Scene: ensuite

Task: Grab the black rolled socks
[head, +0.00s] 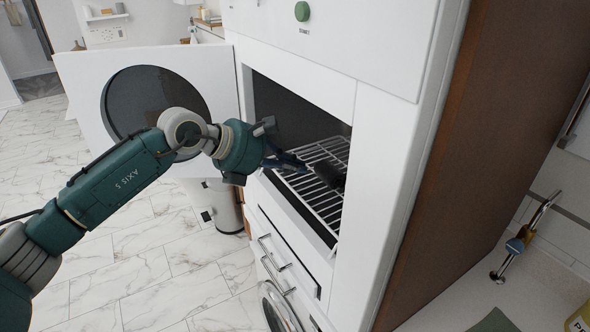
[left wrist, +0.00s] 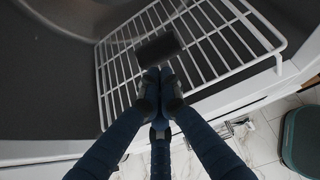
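The black rolled socks (head: 328,174) are a dark roll at the wire rack inside the open white appliance. In the left wrist view the roll (left wrist: 158,48) shows just beyond my fingertips, over the white rack bars. My left gripper (head: 303,166) reaches in through the opening. In the left wrist view its fingers (left wrist: 160,76) are drawn together, and their tips overlap the near edge of the socks. Whether the socks still rest on the rack is hard to tell. My right gripper is not in view.
The wire rack (head: 325,205) spans the dark cavity. The open door (head: 80,85) with a round dark window stands left behind my arm. Drawers with handles (head: 272,250) are below. A tap (head: 520,240) stands on the counter at the right. Marble floor lies open at the left.

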